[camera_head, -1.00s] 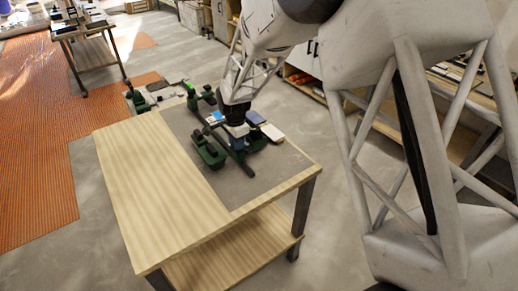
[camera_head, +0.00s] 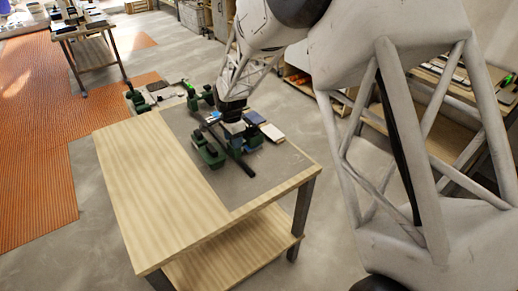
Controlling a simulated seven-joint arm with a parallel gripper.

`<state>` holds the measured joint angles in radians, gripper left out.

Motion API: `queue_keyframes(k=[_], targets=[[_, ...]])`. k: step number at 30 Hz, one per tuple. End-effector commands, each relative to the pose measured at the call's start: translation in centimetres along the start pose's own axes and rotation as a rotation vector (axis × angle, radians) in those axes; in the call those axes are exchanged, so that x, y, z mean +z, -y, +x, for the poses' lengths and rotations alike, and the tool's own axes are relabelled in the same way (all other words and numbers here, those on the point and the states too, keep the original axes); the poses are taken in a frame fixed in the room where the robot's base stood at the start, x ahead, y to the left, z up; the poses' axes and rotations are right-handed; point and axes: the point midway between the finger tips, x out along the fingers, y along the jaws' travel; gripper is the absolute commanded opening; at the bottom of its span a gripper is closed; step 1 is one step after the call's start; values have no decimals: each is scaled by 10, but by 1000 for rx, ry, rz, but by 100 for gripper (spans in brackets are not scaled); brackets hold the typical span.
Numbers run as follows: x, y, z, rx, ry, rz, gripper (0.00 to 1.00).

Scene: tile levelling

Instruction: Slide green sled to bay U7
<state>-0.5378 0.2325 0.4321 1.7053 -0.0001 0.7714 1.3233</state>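Several green sled-like pieces stand on the grey top area of the table. One green piece (camera_head: 208,151) is left of a long dark bar, another (camera_head: 253,138) is right of it, and smaller ones (camera_head: 192,98) are at the table's far edge. I cannot tell which is the task's sled, and no U7 label is readable. My gripper (camera_head: 233,119) points down among these pieces, just above or at a pale block (camera_head: 234,128). Its fingers are too small and hidden to show whether they are open or holding anything.
The dark bar (camera_head: 239,163) lies between the green pieces. A white block (camera_head: 272,133) and a blue-topped block (camera_head: 255,118) lie to the right. The table's pale wooden part (camera_head: 155,180) is clear. My large arm fills the right side.

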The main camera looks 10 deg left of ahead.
Motion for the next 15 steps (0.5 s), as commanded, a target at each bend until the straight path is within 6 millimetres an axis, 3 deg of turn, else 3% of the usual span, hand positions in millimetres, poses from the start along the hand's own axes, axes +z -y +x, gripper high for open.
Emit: queue_keyframes(k=[8, 15], targets=[[0, 0, -4, -1, 0, 0, 47], [0, 0, -20, 0, 0, 0, 47]])
